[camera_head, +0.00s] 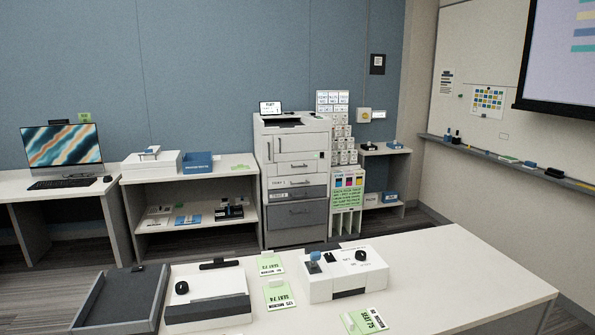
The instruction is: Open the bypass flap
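A white and grey office printer (293,180) stands against the blue wall in the middle of the view. Its upper front has a panel with a horizontal handle (292,166) and a narrow vertical handle at the left. Labelled paper drawers sit below, a white one (289,182) above darker grey ones (296,214). All front panels and drawers look closed. I cannot tell for sure which panel is the bypass flap; no label for it is readable. Neither of my grippers is in view.
A shelf unit (190,197) stands left of the printer. A stand of cartridges (348,195) is close on its right.

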